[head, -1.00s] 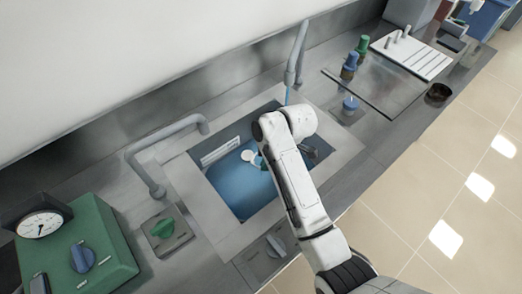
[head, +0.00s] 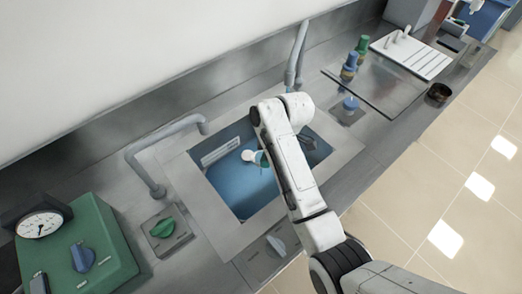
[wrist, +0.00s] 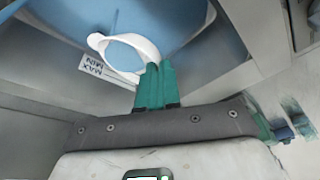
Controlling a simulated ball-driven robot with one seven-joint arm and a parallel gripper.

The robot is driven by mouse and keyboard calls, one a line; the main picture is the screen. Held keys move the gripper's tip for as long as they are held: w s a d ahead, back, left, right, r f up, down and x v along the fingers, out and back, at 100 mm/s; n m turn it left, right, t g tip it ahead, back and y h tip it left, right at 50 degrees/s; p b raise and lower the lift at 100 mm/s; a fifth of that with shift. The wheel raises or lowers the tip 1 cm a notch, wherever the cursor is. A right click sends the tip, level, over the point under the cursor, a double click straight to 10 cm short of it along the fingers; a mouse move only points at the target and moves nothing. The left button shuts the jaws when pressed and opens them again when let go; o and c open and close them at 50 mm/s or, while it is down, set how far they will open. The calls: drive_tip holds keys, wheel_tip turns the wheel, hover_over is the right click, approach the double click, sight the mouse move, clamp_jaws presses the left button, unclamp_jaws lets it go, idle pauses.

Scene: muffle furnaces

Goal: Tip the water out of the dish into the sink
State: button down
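The small white dish (head: 249,156) is over the sink's blue basin (head: 238,190) in the head view. In the wrist view the dish (wrist: 147,49) shows as a tilted white ring with a small lip at its left. My gripper (head: 263,159) has green fingers, which also show in the wrist view (wrist: 154,80). They are close together on the dish's near rim. Whether water is in the dish or running from it cannot be made out. My arm covers the right part of the sink.
A grey tap (head: 150,160) stands left of the sink, and another (head: 296,55) behind it. A green box with a dial (head: 88,250) is at the lower left. A glass plate (head: 375,85), bottles (head: 352,62) and a dark bowl (head: 438,93) stand to the right.

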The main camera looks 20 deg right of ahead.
drive_tip(key=shift+r, duration=0.1)
idle(0.5)
drive_tip(key=shift+w+r+g, duration=0.2)
drive_tip(key=shift+w+g, duration=0.05)
drive_tip(key=shift+g, duration=0.25)
idle(0.3)
drive_tip(key=shift+w+d+r+g, duration=0.1)
drive_tip(key=shift+w+r+g, duration=0.1)
drive_tip(key=shift+g, duration=0.2)
drive_tip(key=shift+w+r, duration=0.1)
idle(0.3)
drive_tip(key=shift+w+r+g, duration=0.15)
drive_tip(key=shift+g, duration=0.15)
drive_tip(key=shift+w+d+m, duration=0.1)
drive_tip(key=shift+w+m, duration=0.05)
drive_tip(key=shift+m, duration=0.15)
drive_tip(key=shift+w+r+g, duration=0.1)
drive_tip(key=shift+r+g, duration=0.05)
drive_tip(key=shift+g, duration=0.25)
